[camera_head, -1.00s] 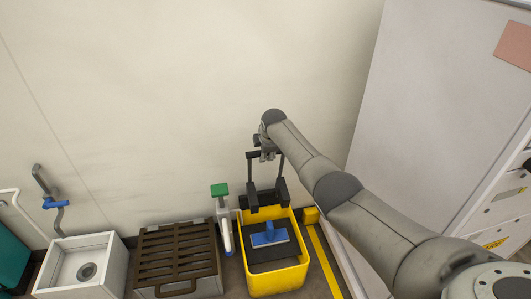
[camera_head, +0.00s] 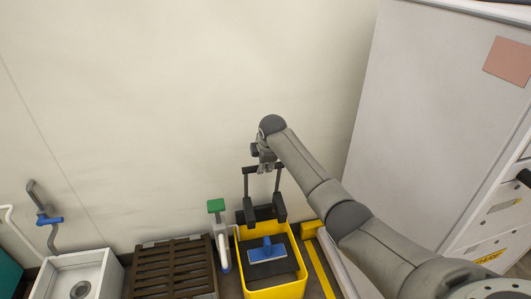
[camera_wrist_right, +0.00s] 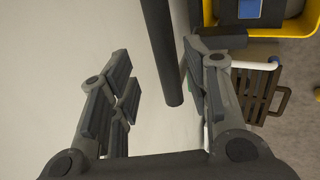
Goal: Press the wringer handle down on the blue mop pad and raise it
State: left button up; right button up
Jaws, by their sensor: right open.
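The yellow wringer bucket (camera_head: 272,291) stands against the wall. The blue mop pad (camera_head: 267,252) lies on a dark surface inside it; part of the blue also shows at the top of the right wrist view (camera_wrist_right: 249,9). The black wringer handle (camera_head: 248,186) stands raised at the bucket's back, with two uprights and a crossbar. My right gripper (camera_head: 263,163) is at the crossbar. In the right wrist view the dark bar (camera_wrist_right: 160,50) passes between the open fingers (camera_wrist_right: 165,90), with gaps on both sides. My left gripper is out of view.
A green-topped post (camera_head: 216,206) and a brown slatted grate (camera_head: 172,268) stand left of the bucket. A white basin (camera_head: 98,272) is farther left. A yellow floor stripe (camera_head: 321,268) and a large pale cabinet (camera_head: 430,110) are on the right. The wall is close behind.

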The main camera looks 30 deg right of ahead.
jog(key=v, duration=0.6)
jog(key=shift+r, duration=0.3)
jog(key=shift+s+f, duration=0.1)
jog(key=shift+s, duration=0.05)
